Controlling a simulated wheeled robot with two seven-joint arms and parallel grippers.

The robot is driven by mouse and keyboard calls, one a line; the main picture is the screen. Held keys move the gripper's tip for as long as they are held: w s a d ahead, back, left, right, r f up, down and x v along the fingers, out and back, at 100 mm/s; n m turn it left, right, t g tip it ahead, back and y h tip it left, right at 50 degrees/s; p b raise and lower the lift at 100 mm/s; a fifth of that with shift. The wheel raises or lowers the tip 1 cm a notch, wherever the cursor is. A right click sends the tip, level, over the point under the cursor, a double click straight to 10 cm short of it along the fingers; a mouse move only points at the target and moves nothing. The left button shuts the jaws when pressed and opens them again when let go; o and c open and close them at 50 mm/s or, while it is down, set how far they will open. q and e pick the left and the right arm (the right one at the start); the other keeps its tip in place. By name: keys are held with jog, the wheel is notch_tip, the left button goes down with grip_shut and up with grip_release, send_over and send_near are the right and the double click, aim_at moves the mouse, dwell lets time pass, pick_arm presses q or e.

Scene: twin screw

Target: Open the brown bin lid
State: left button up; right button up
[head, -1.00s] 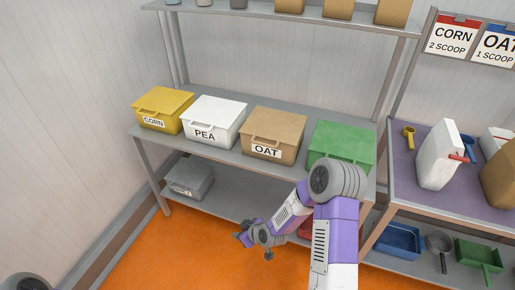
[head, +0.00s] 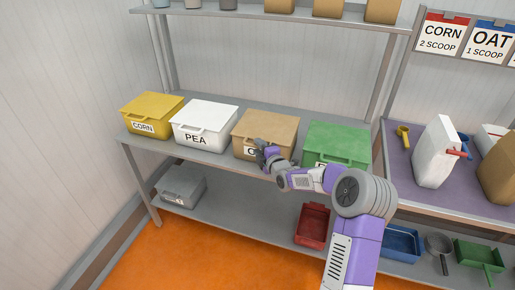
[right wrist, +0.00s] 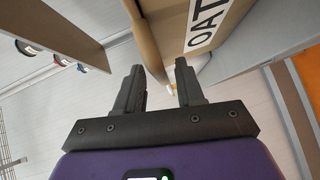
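The brown bin (head: 262,137) with the OAT label stands on the middle shelf between the white and green bins, its lid (head: 268,124) closed. My right gripper (head: 262,150) is at the front of this bin and partly covers its label. In the right wrist view the brown bin (right wrist: 165,25) fills the top, just beyond the fingertips. My right gripper (right wrist: 160,75) is open there, with nothing visible between its fingers. Whether a finger touches the bin or its lid handle I cannot tell. My left gripper is not in view.
A yellow CORN bin (head: 150,115), a white PEA bin (head: 205,122) and a green bin (head: 337,143) share the shelf (head: 215,152). A grey bin (head: 182,186) and a red tray (head: 312,225) are on the lower shelf. A purple-topped table (head: 408,180) with jugs stands at right.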

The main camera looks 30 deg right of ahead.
jog(key=shift+w+f, duration=0.15)
jog(key=shift+w, duration=0.65)
jog(key=shift+c, duration=0.2)
grip_shut()
